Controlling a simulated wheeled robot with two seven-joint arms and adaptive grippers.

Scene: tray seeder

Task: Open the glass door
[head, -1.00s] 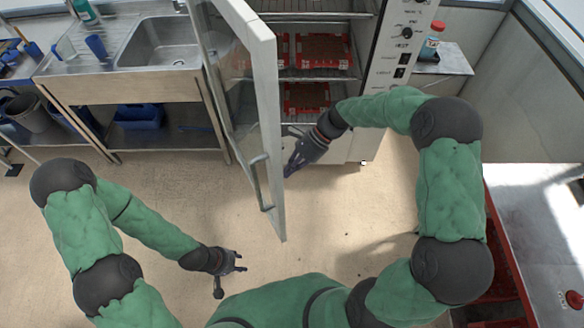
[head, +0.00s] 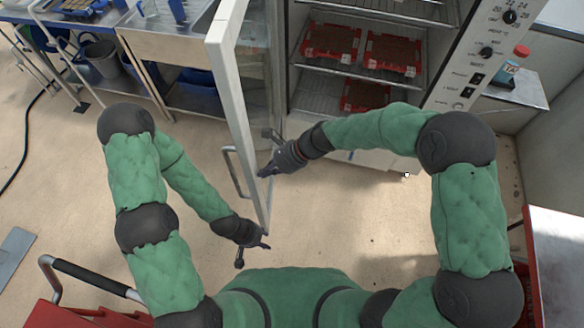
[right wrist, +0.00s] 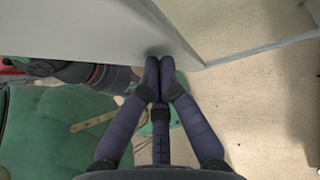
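The glass door (head: 256,120) with its pale frame stands swung open from the cabinet (head: 480,60). Its bar handle (head: 233,172) is on the left face. My right gripper (head: 268,155) is at the inner, right side of the door near its free edge, fingers spread from the thumb. In the right wrist view two fingers (right wrist: 160,68) lie side by side at the door panel (right wrist: 120,35), with nothing seen held. I cannot tell whether they touch it. My left gripper (head: 252,253) is open and empty by the door's lower near corner.
Red trays (head: 330,42) sit on wire shelves inside the cabinet. A sink bench (head: 150,45) stands left of the door. A red cart with a black handle (head: 98,278) is at lower left, and a red-edged table (head: 555,250) at right. Floor between is clear.

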